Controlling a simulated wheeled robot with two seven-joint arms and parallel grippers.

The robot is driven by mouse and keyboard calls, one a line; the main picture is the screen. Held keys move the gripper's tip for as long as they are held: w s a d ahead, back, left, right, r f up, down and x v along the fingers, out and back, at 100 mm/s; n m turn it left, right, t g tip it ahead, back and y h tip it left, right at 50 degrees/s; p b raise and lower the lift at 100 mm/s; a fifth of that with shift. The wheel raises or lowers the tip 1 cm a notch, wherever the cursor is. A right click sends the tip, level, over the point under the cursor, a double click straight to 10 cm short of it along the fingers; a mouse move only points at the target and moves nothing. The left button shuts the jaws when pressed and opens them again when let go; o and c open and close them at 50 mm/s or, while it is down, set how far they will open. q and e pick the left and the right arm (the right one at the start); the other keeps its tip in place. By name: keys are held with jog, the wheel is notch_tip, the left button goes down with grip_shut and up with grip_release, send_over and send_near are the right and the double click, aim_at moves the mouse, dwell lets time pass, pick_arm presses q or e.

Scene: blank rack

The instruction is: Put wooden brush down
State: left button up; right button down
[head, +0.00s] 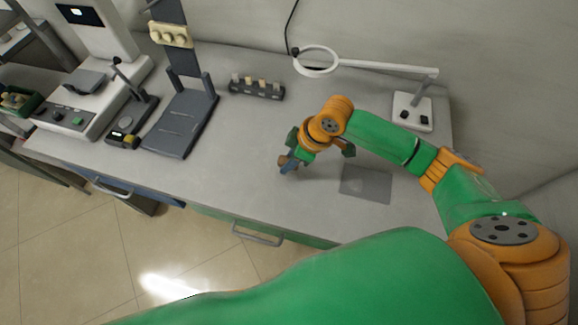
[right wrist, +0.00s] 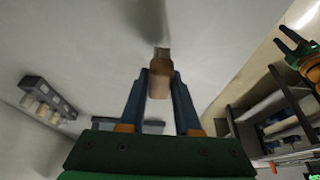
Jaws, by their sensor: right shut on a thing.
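My right gripper (head: 290,163) is low over the right half of the grey worktop. It is shut on the wooden brush, which shows as a small brown piece (head: 283,159) between the fingers. In the right wrist view, the brush (right wrist: 160,80) is a brown wooden block between the two blue fingertips (right wrist: 160,88), with a paler narrow end pointing away. A dark shadow falls on the worktop beyond that end. I cannot tell whether the brush touches the worktop. My left gripper (right wrist: 289,40) shows small at the right edge of the right wrist view, its fingers apart.
A dark grey square mat (head: 366,183) lies right of the gripper. A rack with several pegs (head: 257,89) stands behind. A ring magnifier lamp (head: 316,62) is at the back. A dark stand (head: 181,122) and a white instrument (head: 95,80) are left. The worktop's front middle is clear.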

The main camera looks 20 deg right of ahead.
notch_tip(320, 180, down, 3)
jog(key=shift+s+d+r, duration=0.1)
jog(key=shift+d+r, duration=0.05)
jog(key=shift+r, duration=0.05)
jog(key=shift+f, duration=0.1)
jog(key=c, duration=0.6)
grip_release()
jog(key=p+v, duration=0.1)
jog(key=v, duration=1.1)
